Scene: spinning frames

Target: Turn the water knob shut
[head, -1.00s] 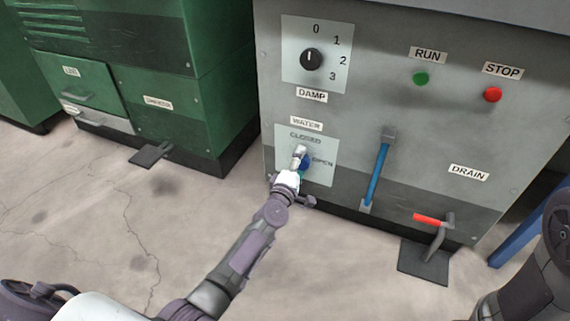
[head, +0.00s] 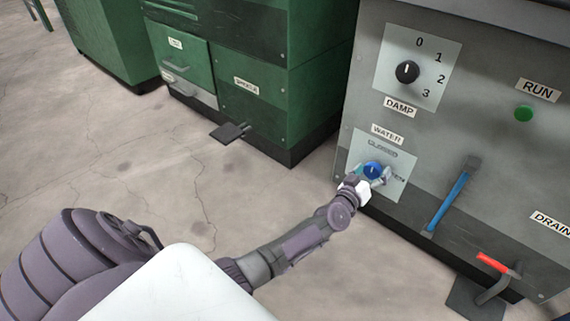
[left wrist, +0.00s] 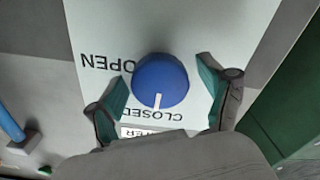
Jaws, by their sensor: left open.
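The blue water knob (head: 373,170) sits on a pale plate (head: 402,168) low on the grey panel, under the WATER label. Its white pointer mark is toward CLOSED in the head view. The left wrist view shows the round knob (left wrist: 160,82) with its pointer at the word CLOSED; OPEN is printed to one side. My left gripper (head: 371,177) is at the knob. In the left wrist view its open fingers (left wrist: 163,84) stand on either side of the knob, with visible gaps. My right gripper is out of view.
Above is the black DAMP dial (head: 407,72). To the right are a blue lever (head: 452,198), the green RUN button (head: 523,113) and a red-handled drain pedal (head: 493,263). A green cabinet (head: 255,105) stands left, with a dark pedal (head: 229,132). Floor between is open.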

